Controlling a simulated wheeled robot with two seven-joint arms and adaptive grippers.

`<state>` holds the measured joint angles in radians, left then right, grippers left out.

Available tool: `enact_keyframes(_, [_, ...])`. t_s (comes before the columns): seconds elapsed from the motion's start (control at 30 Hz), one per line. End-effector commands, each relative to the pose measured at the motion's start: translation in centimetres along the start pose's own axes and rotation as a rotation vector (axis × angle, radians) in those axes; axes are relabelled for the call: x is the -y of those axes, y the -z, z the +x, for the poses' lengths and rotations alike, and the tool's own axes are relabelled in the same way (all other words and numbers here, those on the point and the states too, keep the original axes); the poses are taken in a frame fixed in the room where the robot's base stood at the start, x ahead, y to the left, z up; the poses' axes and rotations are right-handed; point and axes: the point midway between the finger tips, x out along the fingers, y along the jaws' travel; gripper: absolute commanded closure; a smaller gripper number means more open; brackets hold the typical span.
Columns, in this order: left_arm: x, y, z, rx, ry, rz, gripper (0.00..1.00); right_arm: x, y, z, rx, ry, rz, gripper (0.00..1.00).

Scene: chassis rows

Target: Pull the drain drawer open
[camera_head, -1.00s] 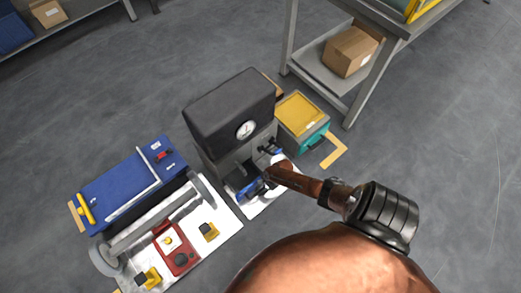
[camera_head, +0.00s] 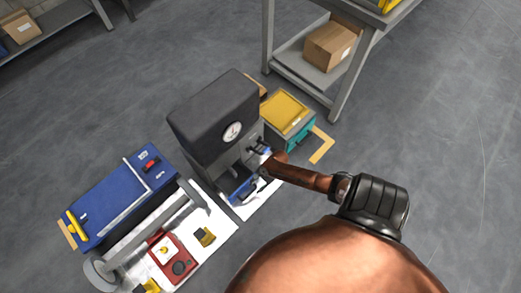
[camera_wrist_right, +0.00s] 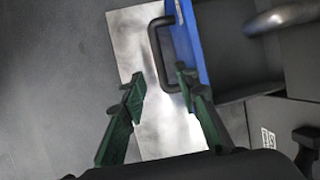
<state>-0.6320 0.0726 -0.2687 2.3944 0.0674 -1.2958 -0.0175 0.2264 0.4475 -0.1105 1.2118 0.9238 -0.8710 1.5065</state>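The grey machine (camera_head: 212,118) with a round gauge stands in the middle of the head view. Its blue-fronted drain drawer (camera_head: 243,190) is low on its front side and sticks out, with a dark hollow behind the front. In the right wrist view the blue drawer front (camera_wrist_right: 205,45) shows at the top, with a black bar handle (camera_wrist_right: 154,45) on it. My right gripper (camera_wrist_right: 160,78) has its green fingers apart, with the handle's lower end near the right fingertip. Nothing is clasped. My arm partly hides this gripper in the head view. My left gripper is not in view.
A blue toolbox-like case (camera_head: 120,197) and a red block (camera_head: 172,257) are at the left. A teal box with a yellow top (camera_head: 286,112) stands behind the machine. A grey shelf table (camera_head: 320,80) is at the back. Open floor lies at the right.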

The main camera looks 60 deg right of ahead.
Motion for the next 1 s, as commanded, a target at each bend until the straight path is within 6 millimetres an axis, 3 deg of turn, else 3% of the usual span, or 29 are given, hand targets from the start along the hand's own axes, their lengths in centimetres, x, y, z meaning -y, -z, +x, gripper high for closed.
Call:
enact_keyframes(0.2, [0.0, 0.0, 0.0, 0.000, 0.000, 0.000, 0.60, 0.0, 0.1, -3.8, -0.001, 0.001, -0.001, 0.71])
enact_keyframes(0.4, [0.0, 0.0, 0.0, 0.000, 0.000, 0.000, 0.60, 0.0, 0.0, -5.7, 0.000, -0.001, 0.000, 0.71])
enact_keyframes(1.0, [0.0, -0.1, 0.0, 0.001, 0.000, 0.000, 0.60, 0.0, 0.0, -6.1, 0.000, 0.000, 0.000, 0.71])
